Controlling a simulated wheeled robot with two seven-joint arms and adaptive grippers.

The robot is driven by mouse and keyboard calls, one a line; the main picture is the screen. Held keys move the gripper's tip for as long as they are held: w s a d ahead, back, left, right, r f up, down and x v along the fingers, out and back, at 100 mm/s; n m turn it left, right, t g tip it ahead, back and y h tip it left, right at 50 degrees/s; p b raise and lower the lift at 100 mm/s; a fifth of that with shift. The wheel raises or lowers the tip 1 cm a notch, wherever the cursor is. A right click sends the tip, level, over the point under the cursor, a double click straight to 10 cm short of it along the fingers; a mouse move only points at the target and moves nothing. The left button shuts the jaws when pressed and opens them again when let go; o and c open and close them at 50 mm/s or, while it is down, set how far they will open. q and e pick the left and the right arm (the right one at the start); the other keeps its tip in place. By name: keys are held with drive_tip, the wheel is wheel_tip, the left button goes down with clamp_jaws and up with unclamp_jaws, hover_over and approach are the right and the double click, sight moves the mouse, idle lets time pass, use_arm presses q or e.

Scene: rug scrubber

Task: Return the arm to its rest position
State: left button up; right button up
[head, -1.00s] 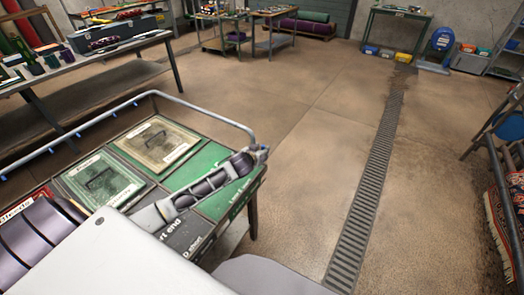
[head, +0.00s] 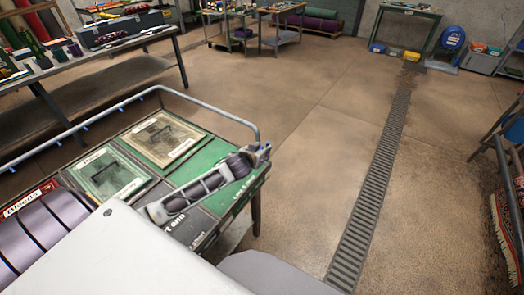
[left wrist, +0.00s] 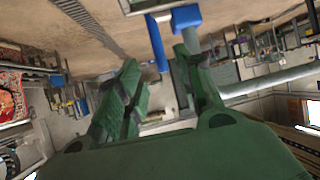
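My left gripper (left wrist: 157,85) shows in the left wrist view as two green fingers with dark pads. They stand apart with a clear gap between them, and I see nothing held. Blue and grey bars (left wrist: 157,42) show beyond the gap, apparently apart from the fingers. My right gripper is in neither view.
The cart has a grey rail (head: 205,98) and framed lids (head: 163,142). A workbench (head: 110,65) stands behind it at left. Open floor (head: 300,150) with a drain grate (head: 375,190) lies to the right. A patterned rug (head: 505,235) hangs at the right edge.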

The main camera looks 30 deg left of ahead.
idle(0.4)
use_arm(q)
drive_tip(key=s+d+f+m+g+h, duration=0.15)
drive_tip(key=s+d+g, duration=0.35)
drive_tip(key=s, duration=0.9)
drive_tip(key=s+d+f+m+g, duration=0.25)
drive_tip(key=s+d, duration=0.35)
drive_tip(key=s, duration=0.8)
wheel_tip(320, 180, down, 32)
drive_tip(key=s+g, duration=0.2)
drive_tip(key=s+a+f, duration=0.2)
drive_tip(key=s+f, duration=0.8)
drive_tip(key=s, duration=0.1)
drive_tip(key=s+a+f+g, duration=0.1)
drive_tip(key=s+a+f, duration=0.1)
drive_tip(key=s+f, duration=0.8)
drive_tip(key=shift+s+f, duration=0.25)
drive_tip(key=shift+s, duration=0.7)
